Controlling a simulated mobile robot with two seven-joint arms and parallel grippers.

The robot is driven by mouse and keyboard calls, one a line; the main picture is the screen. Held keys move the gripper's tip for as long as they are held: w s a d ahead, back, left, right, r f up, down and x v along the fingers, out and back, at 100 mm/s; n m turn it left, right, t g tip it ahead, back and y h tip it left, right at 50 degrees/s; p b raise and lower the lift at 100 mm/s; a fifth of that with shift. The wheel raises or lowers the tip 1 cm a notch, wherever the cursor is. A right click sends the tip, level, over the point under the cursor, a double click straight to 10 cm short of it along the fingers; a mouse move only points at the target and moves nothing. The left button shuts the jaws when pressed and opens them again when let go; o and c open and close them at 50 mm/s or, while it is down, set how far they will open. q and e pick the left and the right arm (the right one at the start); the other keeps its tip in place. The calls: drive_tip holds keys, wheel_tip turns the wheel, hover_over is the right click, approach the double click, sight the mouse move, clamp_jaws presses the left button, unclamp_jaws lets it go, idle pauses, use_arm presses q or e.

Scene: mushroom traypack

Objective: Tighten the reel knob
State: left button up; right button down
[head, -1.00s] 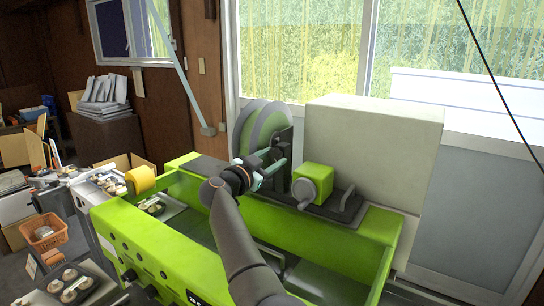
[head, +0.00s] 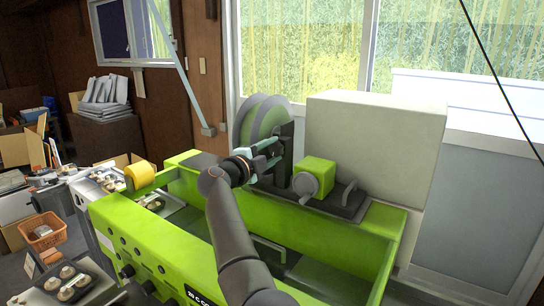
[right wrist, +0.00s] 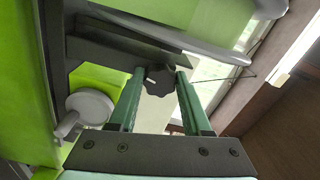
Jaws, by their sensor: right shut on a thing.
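The reel (head: 250,118), a grey and green disc, stands upright at the back of the green machine behind a dark bracket. The reel knob (right wrist: 160,79) is a dark lobed knob with a pale mark, seen in the right wrist view. My right gripper (right wrist: 160,74) has its two green fingers on either side of the knob and is shut on it. In the head view my right gripper (head: 270,153) reaches the bracket beside the reel, and the knob is hidden there. My left gripper is not in view.
A green block with a grey handwheel (head: 306,187) sits just right of my gripper. A big pale box (head: 375,150) stands behind it. The green machine frame (head: 165,255) runs below my arm. A yellow roller (head: 140,175) and mushroom trays are at left.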

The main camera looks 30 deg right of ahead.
drive_tip(key=shift+m+b, duration=0.55)
drive_tip(key=shift+m, duration=0.75)
drive_tip(key=shift+c, duration=1.7)
unclamp_jaws()
drive_tip(key=b+v, duration=0.1)
drive_tip(key=v, duration=1.1)
drive_tip(key=shift+a, duration=0.25)
drive_tip(key=shift+s, duration=0.1)
